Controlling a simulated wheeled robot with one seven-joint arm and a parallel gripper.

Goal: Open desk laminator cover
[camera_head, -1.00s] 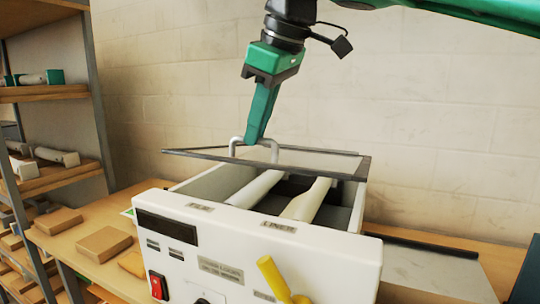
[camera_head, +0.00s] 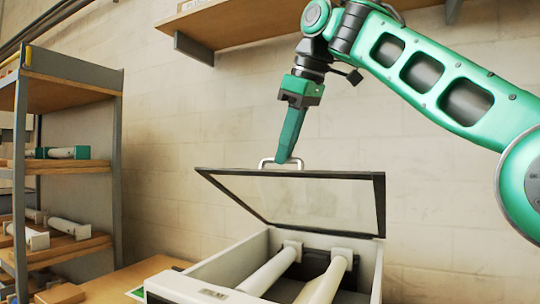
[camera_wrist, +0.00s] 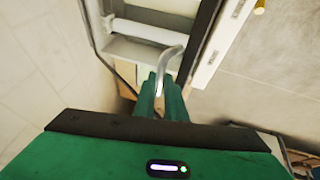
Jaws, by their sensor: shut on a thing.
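The desk laminator (camera_head: 225,275) is a white box with its rollers (camera_head: 268,272) showing inside. Its cover (camera_head: 300,200) is a clear panel in a dark frame, tilted up at the front with its rear edge low at the back of the box. A pale U-shaped handle (camera_head: 268,161) stands on the cover's raised edge. My green gripper (camera_head: 286,158) is shut on the handle from above. In the wrist view the handle (camera_wrist: 168,62) runs up from between the fingers (camera_wrist: 160,95).
A shelf rack (camera_head: 118,130) with spare rollers stands at the left. A wooden wall shelf (camera_head: 240,25) is above, behind my arm. A wooden block (camera_head: 60,294) lies on the table at the lower left. The wall behind the cover is bare.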

